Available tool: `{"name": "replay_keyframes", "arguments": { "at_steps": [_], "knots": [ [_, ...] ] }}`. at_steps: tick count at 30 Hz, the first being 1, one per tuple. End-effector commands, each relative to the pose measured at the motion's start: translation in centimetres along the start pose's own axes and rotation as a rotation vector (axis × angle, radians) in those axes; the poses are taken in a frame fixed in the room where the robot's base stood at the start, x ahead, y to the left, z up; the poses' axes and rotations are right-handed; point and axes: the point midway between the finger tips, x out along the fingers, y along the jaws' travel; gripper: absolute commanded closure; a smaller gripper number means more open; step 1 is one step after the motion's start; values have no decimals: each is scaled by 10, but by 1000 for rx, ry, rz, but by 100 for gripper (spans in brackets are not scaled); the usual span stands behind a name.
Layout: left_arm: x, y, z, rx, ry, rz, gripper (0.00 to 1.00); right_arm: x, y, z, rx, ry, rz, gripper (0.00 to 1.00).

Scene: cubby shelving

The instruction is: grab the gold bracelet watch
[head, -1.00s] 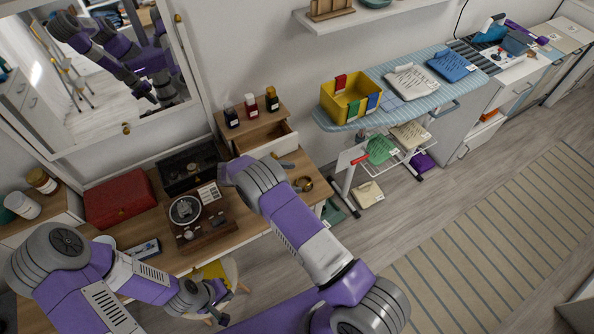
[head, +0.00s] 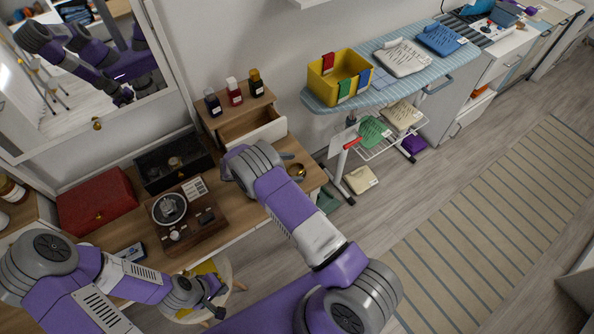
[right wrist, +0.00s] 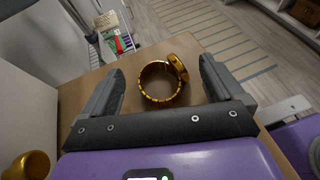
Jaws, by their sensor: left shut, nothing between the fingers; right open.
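The gold bracelet watch (head: 297,171) lies on the right end of the wooden desk. In the right wrist view the watch (right wrist: 160,98) is a ring of gold links with a round case at its upper right. My right gripper (right wrist: 160,70) is open, with one finger on each side of the watch and clear space between; neither finger seems to touch it. In the head view, my right wrist hides most of that gripper. My left gripper (head: 217,303) is shut and empty, low in front of the desk, near a stool.
A wooden box with a round dial (head: 205,225), a black case (head: 150,180) and a red box (head: 95,200) stand on the desk. A small drawer unit (head: 238,112) with several bottles is behind. A gold cylinder (right wrist: 27,165) is at lower left of the wrist view.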

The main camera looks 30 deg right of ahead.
Motion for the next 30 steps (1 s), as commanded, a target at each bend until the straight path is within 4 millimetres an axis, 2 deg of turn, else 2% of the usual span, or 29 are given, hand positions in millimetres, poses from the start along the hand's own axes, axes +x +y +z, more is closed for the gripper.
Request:
{"name": "replay_keyframes", "arguments": {
  "at_steps": [1,4,11,23,30],
  "knots": [
    [-1,0,0,0,0,0,100,10,-1,1,-2,-2,-4,6],
    [-1,0,0,0,0,0,100,22,-1,1,0,-1,-3,6],
    [0,0,0,0,0,0,100,25,-1,0,0,0,0,6],
    [0,0,0,0,0,0,100,25,-1,0,0,0,0,62],
    [-1,0,0,0,0,0,100,24,0,2,1,0,0,63]
  ]
}}
